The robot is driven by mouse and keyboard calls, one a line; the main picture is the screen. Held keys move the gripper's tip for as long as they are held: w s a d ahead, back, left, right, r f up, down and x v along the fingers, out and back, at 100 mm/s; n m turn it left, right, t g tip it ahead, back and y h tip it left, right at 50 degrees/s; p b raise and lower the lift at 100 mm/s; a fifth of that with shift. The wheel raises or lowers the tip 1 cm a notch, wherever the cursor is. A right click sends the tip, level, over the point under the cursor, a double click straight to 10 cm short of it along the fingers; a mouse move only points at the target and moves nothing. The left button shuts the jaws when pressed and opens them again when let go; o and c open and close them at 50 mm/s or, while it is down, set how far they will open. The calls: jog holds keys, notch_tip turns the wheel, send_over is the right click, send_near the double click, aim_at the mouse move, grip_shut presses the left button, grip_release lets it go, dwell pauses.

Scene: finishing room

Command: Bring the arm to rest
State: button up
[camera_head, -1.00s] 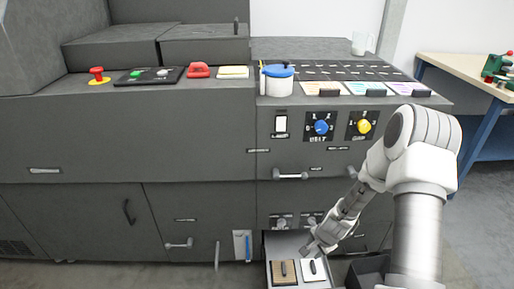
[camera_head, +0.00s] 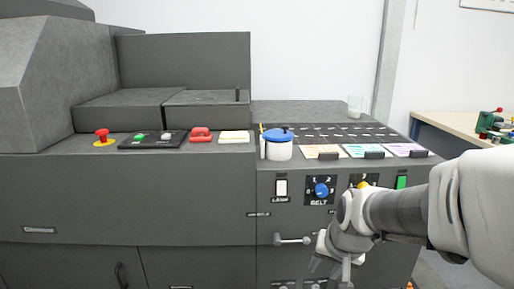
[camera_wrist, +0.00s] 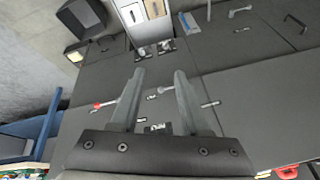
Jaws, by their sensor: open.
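My arm reaches in from the right in the head view, in front of the dark grey machine (camera_head: 130,200). My gripper (camera_head: 335,268) hangs at its end before the machine's front, near a drawer handle (camera_head: 291,240), partly cut by the lower picture edge. In the wrist view my gripper (camera_wrist: 160,75) shows two separated fingers with nothing between them. Beyond the fingers lies the machine's front, with an apparent gap to it.
A blue-lidded pot (camera_head: 278,145), a red stop button (camera_head: 102,137) and colored cards (camera_head: 364,151) sit on the machine top. The wrist view shows an open drawer (camera_wrist: 154,10) and a black bin (camera_wrist: 80,18). A bench (camera_head: 450,133) stands right.

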jog(key=s+r+n+t, duration=0.15)
jog(key=s+r, duration=0.25)
jog(key=s, duration=0.4)
jog(key=s+r+n+g, duration=0.1)
jog(key=s+r+n, duration=0.1)
jog(key=s+r, duration=0.35)
notch_tip(320, 180, up, 18)
jog(key=s+p, duration=0.1)
jog(key=p, duration=1.8)
jog(key=shift+s+h+p, duration=0.15)
jog(key=shift+h+p, duration=0.15)
